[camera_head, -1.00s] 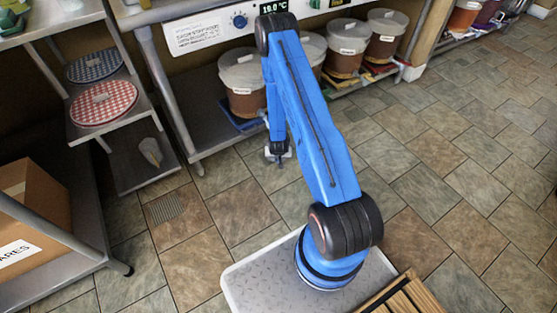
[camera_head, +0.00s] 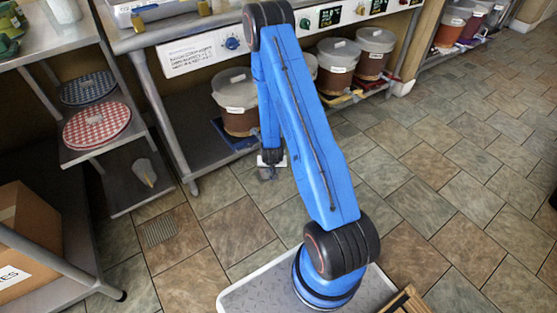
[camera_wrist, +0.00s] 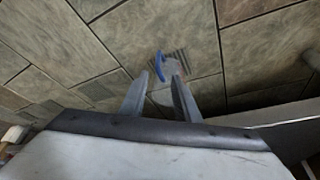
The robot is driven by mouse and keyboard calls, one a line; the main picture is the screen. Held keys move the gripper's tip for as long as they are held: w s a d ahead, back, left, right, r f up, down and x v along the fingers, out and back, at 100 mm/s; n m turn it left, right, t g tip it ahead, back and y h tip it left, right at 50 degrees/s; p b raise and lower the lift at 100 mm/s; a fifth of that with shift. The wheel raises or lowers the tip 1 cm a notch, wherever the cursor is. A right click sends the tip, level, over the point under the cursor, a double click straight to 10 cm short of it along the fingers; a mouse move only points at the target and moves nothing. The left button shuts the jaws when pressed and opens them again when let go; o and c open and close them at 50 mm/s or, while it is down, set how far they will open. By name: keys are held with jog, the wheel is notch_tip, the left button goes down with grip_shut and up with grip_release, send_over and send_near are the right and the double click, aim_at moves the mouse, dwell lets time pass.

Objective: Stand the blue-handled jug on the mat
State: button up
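The jug (camera_wrist: 171,68) shows in the wrist view at the fingertips, with a blue handle (camera_wrist: 160,66), a clear body and small red marks. My gripper (camera_wrist: 162,80) has a finger on either side of it and appears shut on it. In the head view my gripper (camera_head: 269,163) hangs over the floor in front of the bucket shelf, and the jug is too small and pale there to make out well. A red-checked round mat (camera_head: 97,125) and a dark blue checked one (camera_head: 88,90) lie on the left rack's shelves. I cannot tell which mat is meant.
Lidded buckets (camera_head: 237,100) stand on the low shelf under the counter with the control panel (camera_head: 318,17). A grey scoop-like thing (camera_head: 146,173) lies on the rack's bottom shelf. A cardboard box (camera_head: 22,222) is at lower left. The tiled floor on the right is clear.

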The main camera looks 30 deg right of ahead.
jog(key=s+a+r+n+y, duration=0.1)
jog(key=a+r, duration=0.2)
jog(key=r, duration=0.9)
jog(key=s+a+r+n+t, duration=0.1)
jog(key=a+r, duration=0.2)
jog(key=r, duration=0.9)
jog(key=s+a+r+n+y, duration=0.1)
jog(key=a+r, duration=0.2)
jog(key=r, duration=0.9)
jog(key=s+a+r+n, duration=0.2)
jog(key=s+a+r, duration=0.2)
jog(key=s+r, duration=1.35)
jog(key=s, duration=0.5)
jog(key=s+r+n, duration=0.1)
jog(key=s+r, duration=0.2)
jog(key=s, duration=0.5)
jog(key=shift+a+r, duration=0.2)
jog(key=shift+a, duration=0.25)
